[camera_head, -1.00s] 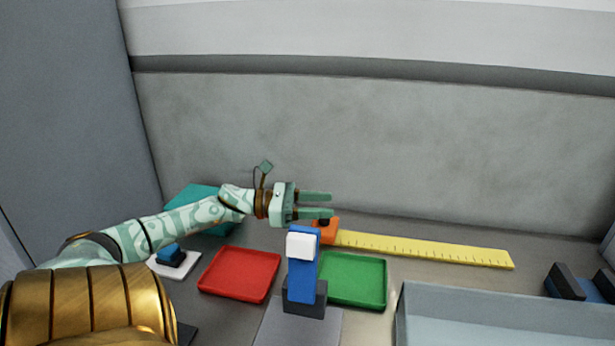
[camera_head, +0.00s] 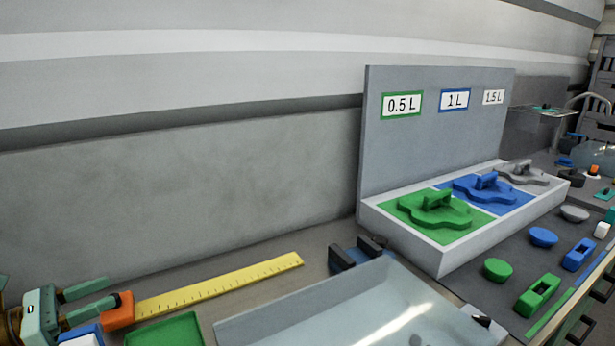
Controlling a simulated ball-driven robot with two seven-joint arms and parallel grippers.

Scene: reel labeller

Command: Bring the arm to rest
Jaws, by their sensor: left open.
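My left gripper (camera_head: 112,292) is at the lower left edge of the head view, with its two pale green fingers apart and nothing visible between them. Its fingers point right, near the orange end block (camera_head: 118,312) of the yellow ruler (camera_head: 220,285). I cannot tell whether a finger touches the block. Most of my left arm is outside the picture. My right gripper is not in view.
A green tray (camera_head: 168,332) and a large pale basin (camera_head: 255,328) lie at the front. A dark bracket (camera_head: 342,259) stands behind the basin. A white rack (camera_head: 437,258) with green, blue and grey pieces stands right, before a labelled panel (camera_head: 440,140).

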